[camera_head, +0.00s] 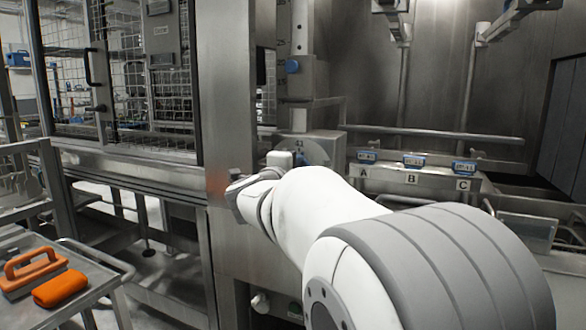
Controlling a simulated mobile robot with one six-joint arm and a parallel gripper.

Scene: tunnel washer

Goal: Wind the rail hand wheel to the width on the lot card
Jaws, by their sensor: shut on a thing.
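The rail hand wheel (319,152) appears as a grey disc on the front of a steel housing in the middle of the view, partly hidden behind my arm. A small plate above it carries a number that looks like 41 (299,143). My gripper (300,160) is at the left side of the wheel, shut on it, most likely at its rim or handle; the fingertips are mostly hidden. My white arm covers the area below. I cannot make out a lot card with a readable width.
A steel post (229,100) and mesh cage (125,70) stand at left. A cart (95,285) at lower left holds an orange handled tool (35,268) and an orange block (60,288).

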